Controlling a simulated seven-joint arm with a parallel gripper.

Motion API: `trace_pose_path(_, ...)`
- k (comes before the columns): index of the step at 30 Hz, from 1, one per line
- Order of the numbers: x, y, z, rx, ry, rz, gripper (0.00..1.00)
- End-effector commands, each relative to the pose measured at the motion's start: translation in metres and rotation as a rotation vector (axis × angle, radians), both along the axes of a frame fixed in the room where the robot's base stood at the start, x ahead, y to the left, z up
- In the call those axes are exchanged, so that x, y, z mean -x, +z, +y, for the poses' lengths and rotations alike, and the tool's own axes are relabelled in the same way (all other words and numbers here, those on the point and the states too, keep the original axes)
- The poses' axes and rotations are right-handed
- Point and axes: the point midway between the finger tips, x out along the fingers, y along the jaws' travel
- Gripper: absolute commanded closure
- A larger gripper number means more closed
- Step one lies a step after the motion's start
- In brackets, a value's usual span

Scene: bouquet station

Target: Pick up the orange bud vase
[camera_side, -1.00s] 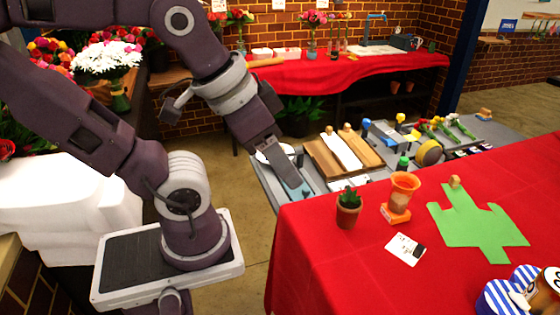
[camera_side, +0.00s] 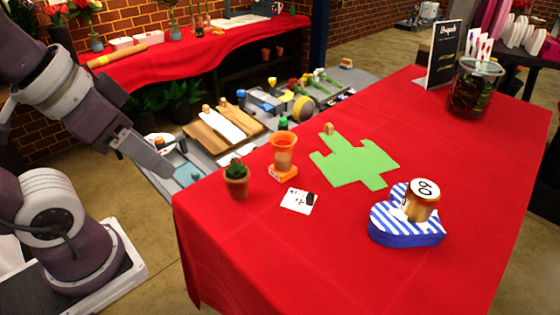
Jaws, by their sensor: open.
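The orange bud vase (camera_side: 284,148) stands upright near the left edge of the red-covered table (camera_side: 330,245). It has a flared rim and a lighter orange block (camera_side: 283,173) at its foot. My gripper (camera_side: 168,172) is to the left of the vase, past the table's edge, with the small potted plant between them in the picture. It is open and apart from the vase, and nothing shows in it. Its fingers are seen from the side, so the gap between them is hidden.
A potted succulent (camera_side: 237,180) and a white card (camera_side: 299,201) are close to the vase. A green cloth (camera_side: 355,163) lies to its right. A blue-striped heart box (camera_side: 405,225) with a numbered can stands farther right. A grey bench (camera_side: 190,178) with tools lies behind. The front tabletop is clear.

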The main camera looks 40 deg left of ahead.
Motion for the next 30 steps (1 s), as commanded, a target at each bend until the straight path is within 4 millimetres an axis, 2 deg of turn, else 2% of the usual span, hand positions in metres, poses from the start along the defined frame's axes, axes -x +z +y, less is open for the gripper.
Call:
trace_pose_path(11, 0.000, 0.000, 0.000, 0.000, 0.000, 0.000, 0.53)
trace_pose_path(12, 0.000, 0.000, 0.000, 0.000, 0.000, 0.000, 0.51)
trace_pose_path(15, 0.000, 0.000, 0.000, 0.000, 0.000, 0.000, 0.35)
trace_pose_path(23, 0.000, 0.000, 0.000, 0.000, 0.000, 0.000, 0.35)
trace_pose_path(26, -0.001, 0.014, 0.000, 0.000, 0.000, -0.005, 0.35)
trace_pose_path(29, -0.002, 0.048, 0.000, 0.000, 0.000, -0.009, 0.35)
trace_pose_path(30, -0.005, 0.053, -0.003, 0.035, 0.036, 0.029, 0.35)
